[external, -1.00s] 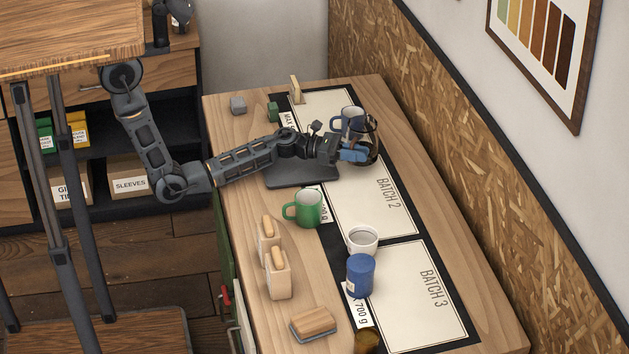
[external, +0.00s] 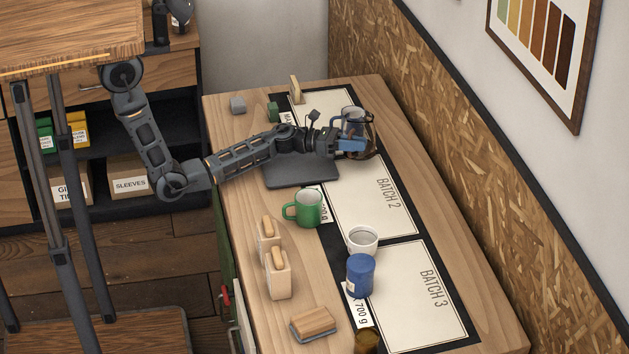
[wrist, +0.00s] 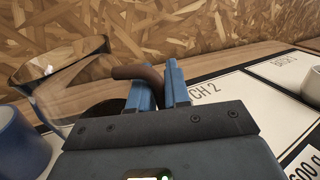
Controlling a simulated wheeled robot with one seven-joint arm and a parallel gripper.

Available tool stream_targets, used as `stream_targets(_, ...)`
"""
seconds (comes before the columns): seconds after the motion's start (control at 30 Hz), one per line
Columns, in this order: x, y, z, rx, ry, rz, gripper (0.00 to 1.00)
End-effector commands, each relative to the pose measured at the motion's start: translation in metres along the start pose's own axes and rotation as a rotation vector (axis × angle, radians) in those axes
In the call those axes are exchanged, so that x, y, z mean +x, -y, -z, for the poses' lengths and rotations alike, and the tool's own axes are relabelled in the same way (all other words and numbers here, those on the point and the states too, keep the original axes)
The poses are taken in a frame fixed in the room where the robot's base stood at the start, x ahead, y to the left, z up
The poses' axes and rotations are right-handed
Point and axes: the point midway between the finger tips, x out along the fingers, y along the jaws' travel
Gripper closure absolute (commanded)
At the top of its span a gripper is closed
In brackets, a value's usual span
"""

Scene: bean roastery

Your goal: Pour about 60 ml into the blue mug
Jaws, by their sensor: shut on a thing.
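My gripper (external: 348,145) is shut on the brown handle (wrist: 140,73) of a clear glass carafe (wrist: 60,75). The carafe (external: 369,133) is tilted, with dark liquid low in its glass and its mouth toward the blue mug. The blue mug (external: 350,114) stands upright at the far end of the counter, partly hidden by the carafe. It also shows at the left edge of the wrist view (wrist: 18,145), beside and below the carafe's mouth. I cannot see a stream or the mug's fill level.
A dark flat plate (external: 300,174) lies under my forearm. A green mug (external: 308,208), a white cup (external: 362,241) and a blue canister (external: 360,277) stand nearer. The Batch 2 panel (external: 370,190) is mostly clear. A speckled board wall (external: 440,130) runs along the right.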

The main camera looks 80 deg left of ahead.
Motion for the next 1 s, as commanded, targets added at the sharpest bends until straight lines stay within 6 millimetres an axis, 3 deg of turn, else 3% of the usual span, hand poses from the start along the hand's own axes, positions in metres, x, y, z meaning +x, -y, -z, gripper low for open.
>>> stream_targets(0.47, -0.007, -0.023, -0.033, -0.292, 0.102, -0.002, 1.00)
stream_targets(0.93, -0.013, -0.042, -0.092, -0.582, 0.199, 0.000, 1.00)
stream_targets(1.0, -0.015, -0.045, -0.086, -0.626, 0.214, -0.001, 1.00)
